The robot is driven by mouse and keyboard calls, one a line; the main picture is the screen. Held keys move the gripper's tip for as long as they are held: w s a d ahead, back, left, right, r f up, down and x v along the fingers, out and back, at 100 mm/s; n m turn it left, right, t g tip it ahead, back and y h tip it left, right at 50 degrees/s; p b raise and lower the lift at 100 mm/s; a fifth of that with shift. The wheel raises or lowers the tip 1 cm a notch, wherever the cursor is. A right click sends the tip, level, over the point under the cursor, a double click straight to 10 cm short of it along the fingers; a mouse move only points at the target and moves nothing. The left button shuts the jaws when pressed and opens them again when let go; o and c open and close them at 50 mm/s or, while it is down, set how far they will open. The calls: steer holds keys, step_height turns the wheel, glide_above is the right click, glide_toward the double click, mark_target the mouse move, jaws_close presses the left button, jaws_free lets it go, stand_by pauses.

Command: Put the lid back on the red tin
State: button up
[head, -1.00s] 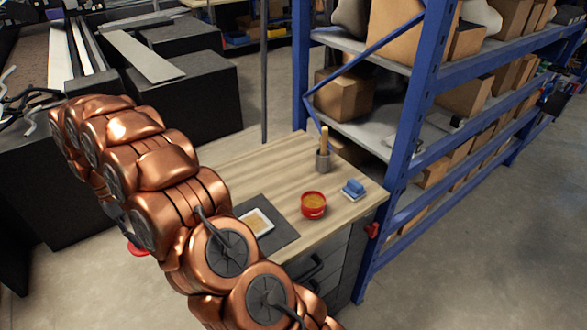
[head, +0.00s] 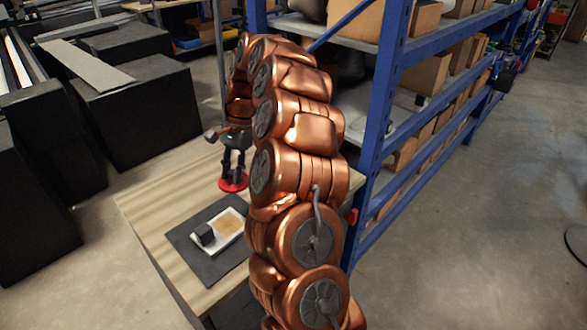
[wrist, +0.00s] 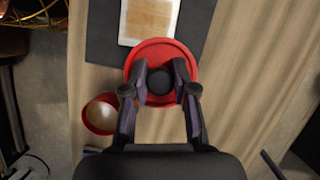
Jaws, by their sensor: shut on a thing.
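My gripper (head: 233,160) is shut on the dark knob (wrist: 160,80) of the round red lid (head: 233,184), which also shows in the wrist view (wrist: 162,50). It holds the lid roughly level; I cannot tell its height above the table. The open red tin (wrist: 100,114), with pale contents, is left of the lid in the wrist view, partly covered by a gripper finger. In the head view my arm hides the tin.
A white tray (head: 224,235) with tan contents and a dark block (head: 203,234) lies on a dark mat (head: 190,250) on the wooden table (head: 150,207). A blue shelf rack (head: 376,130) stands behind and right. The table's left part is clear.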

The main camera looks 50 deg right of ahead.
steer(key=s+d+r+m+t+h+b, duration=0.1)
steer(key=s+d+m+t+b, duration=0.3)
steer(key=s+d+m, duration=0.65)
steer(key=shift+m, duration=0.65)
steer(key=shift+w+d+f+b, duration=0.25)
steer(key=shift+f+b, duration=0.2)
steer(key=shift+f, duration=0.55)
steer(key=shift+w+d+f+b, duration=0.2)
steer(key=shift+d+f+b, duration=0.15)
steer(key=shift+f, duration=0.6)
steer(key=shift+w+d+f+b, duration=0.25)
steer(key=shift+f+b, duration=0.25)
steer(key=shift+f, duration=0.5)
steer(key=shift+f+b, duration=0.2)
steer(key=shift+b, duration=0.15)
steer(key=o, duration=1)
